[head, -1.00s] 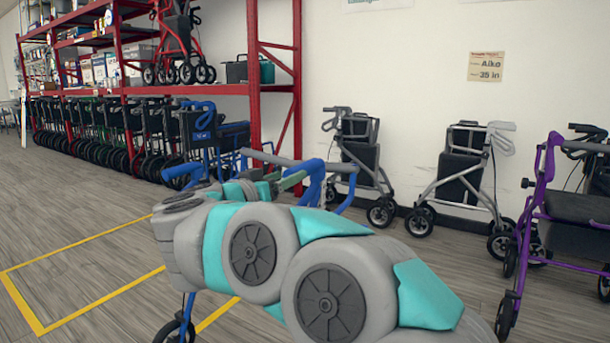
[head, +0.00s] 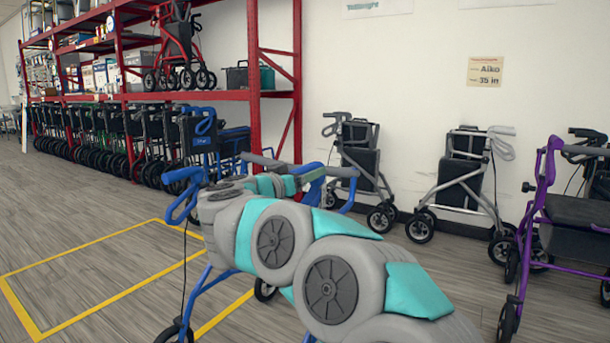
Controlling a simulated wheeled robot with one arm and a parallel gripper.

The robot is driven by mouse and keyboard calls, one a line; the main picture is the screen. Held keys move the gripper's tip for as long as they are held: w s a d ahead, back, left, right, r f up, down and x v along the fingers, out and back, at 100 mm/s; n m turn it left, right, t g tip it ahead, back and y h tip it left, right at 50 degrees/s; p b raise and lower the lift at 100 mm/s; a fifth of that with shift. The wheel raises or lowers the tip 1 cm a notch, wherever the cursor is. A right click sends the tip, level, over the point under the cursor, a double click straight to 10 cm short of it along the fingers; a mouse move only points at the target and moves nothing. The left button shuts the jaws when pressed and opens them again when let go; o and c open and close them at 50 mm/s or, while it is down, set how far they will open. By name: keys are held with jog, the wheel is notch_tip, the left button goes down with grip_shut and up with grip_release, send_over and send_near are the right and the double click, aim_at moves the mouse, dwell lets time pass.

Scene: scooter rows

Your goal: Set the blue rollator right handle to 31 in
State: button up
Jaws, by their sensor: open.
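The blue rollator (head: 211,284) stands in front of me, largely covered by my grey and teal arm. Its left handle (head: 180,177) shows as a blue loop at the left. On the right, blue tubing of the right handle side (head: 318,188) shows behind my arm, close to a grey bar. My gripper (head: 305,171) is at the far end of the arm, close to this right side. It is open, but its fingers are small and partly hidden. I cannot tell whether it touches the handle. No height marks are readable.
A wall note (head: 486,71) reads "Aiko 35 in". Two grey rollators (head: 362,165) stand along the wall, and a purple rollator (head: 541,190) is at the right. A red rack (head: 254,110) holds rollators and boxes. A yellow floor outline (head: 90,299) lies left, with clear floor around it.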

grip_shut()
dwell(0.4)
dwell(0.9)
